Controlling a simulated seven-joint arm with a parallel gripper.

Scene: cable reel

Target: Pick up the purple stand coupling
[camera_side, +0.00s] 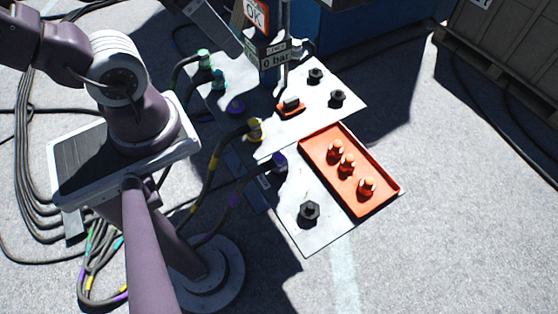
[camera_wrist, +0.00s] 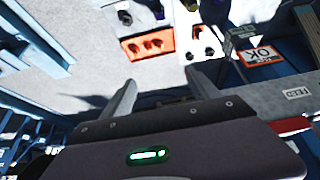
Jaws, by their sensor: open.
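In the side view, a purple coupling (camera_side: 280,162) with a dark cable stands at the left edge of the front light plate, left of the orange tray. A second purple piece (camera_side: 236,105) sits on the rear plate; which of the two is the stand coupling I cannot tell.
The orange tray (camera_side: 384,194) holds three orange fittings. A yellow coupling (camera_side: 254,128), green coupling (camera_side: 205,59) and teal coupling (camera_side: 218,79) stand nearby with cables. Black fittings (camera_side: 309,211) stand on the plates. A post with an OK sign (camera_side: 256,14) rises behind. Open pavement lies right.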

